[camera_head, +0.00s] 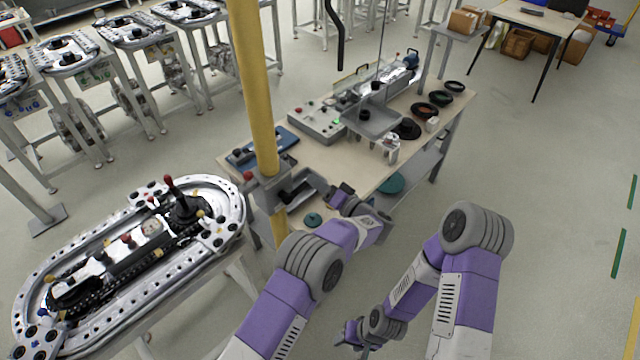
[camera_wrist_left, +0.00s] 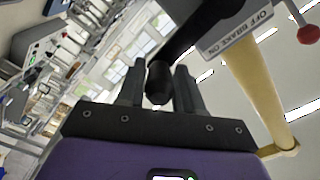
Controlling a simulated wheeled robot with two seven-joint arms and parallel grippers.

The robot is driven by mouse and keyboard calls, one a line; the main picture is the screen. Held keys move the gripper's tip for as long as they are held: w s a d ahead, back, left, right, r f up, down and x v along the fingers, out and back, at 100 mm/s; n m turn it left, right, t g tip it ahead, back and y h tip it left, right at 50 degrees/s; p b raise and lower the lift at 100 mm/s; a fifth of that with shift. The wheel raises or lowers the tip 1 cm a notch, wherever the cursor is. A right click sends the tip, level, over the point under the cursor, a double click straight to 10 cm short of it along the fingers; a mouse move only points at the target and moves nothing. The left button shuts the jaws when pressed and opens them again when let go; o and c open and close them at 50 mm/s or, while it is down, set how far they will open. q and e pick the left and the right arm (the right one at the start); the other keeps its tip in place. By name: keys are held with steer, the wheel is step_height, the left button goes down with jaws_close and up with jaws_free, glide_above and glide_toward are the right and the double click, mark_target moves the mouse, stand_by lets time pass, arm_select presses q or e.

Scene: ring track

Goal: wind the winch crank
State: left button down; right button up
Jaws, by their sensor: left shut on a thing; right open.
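The winch (camera_head: 270,188) is a grey unit fixed to the yellow post (camera_head: 252,90) in the head view. Its black crank arm (camera_wrist_left: 205,22) crosses the top of the left wrist view and ends in a round black crank handle (camera_wrist_left: 158,85). My left gripper (camera_head: 326,193) is shut on this handle, with one finger on each side of it. In the head view, the gripper and wrist partly hide the handle. A plate reading "OFF BRAKE ON" (camera_wrist_left: 236,28) and a red-knobbed lever (camera_wrist_left: 308,35) show beside the crank. My right gripper (camera_head: 352,338) is open, low and empty, away from the winch.
A workbench (camera_head: 312,160) with a grey control box (camera_head: 316,122), a tray and dark discs stands behind the winch. An oval metal track (camera_head: 232,222) on a stand is at the left. The floor at the right (camera_head: 560,200) is clear.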

arm_select(q)
steer(key=shift+s+a+f, duration=0.1)
steer(key=shift+s+f, duration=0.05)
steer(key=shift+f, duration=0.5)
steer(key=c, duration=1)
jaws_free()
steer(key=shift+o, duration=0.5)
steer(key=shift+a+r, duration=0.1)
steer(key=shift+r, duration=0.15)
steer(key=b+v, duration=0.1)
steer(key=v, duration=0.6)
steer(key=shift+s+d, duration=0.2)
